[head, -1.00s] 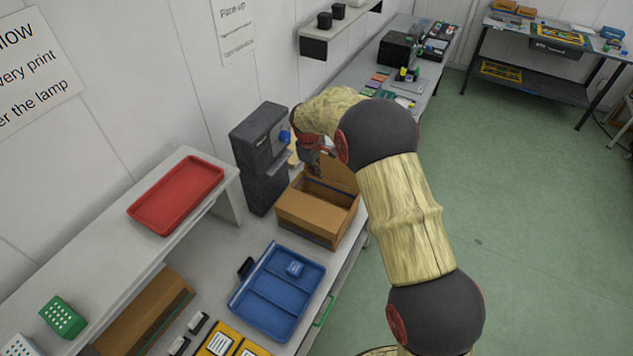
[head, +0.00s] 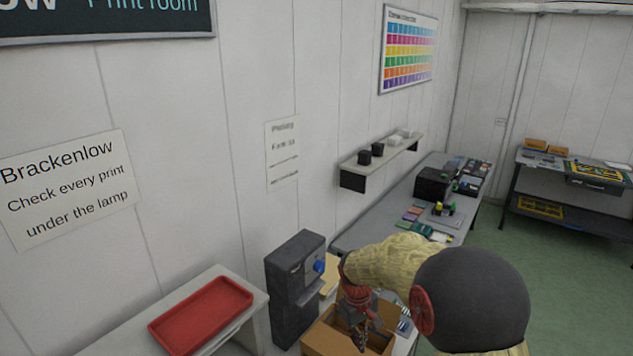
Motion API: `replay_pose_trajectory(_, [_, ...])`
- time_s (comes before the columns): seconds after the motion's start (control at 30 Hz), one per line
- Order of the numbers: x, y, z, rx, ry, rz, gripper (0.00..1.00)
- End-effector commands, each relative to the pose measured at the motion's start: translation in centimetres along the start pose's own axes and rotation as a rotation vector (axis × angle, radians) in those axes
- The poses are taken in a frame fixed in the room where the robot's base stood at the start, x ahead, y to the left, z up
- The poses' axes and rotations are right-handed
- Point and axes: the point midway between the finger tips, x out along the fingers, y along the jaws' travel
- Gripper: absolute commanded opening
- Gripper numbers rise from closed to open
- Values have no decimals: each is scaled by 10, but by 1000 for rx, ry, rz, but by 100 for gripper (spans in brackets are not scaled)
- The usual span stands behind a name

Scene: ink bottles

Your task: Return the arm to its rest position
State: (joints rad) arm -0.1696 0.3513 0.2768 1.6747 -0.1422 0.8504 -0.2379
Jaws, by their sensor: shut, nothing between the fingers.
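My gripper (head: 361,337), dark with a red wrist, points down over the open cardboard box (head: 322,341) at the bottom of the head view. Its fingers are shut with nothing between them. They overlap the box opening in the picture; I cannot tell whether they are above its rim or inside. My arm has pale yellow links and a dark round joint, and reaches in from the lower right, bent at that joint. The lower part of the box is cut off by the picture edge.
A dark grey machine with a blue knob (head: 319,267) stands close left of my gripper. A wall shelf (head: 352,182) and the far bench with a black box (head: 432,185) are behind. Green floor is open at right.

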Motion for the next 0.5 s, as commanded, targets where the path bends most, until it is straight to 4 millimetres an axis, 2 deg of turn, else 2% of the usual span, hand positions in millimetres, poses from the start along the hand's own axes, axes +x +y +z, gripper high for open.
replay_pose_trajectory(0.3, [-40, -26, 106, 224, 55, -32, 0])
replay_pose_trajectory(0.5, [-50, -45, 170, 337, 116, -45, 0])
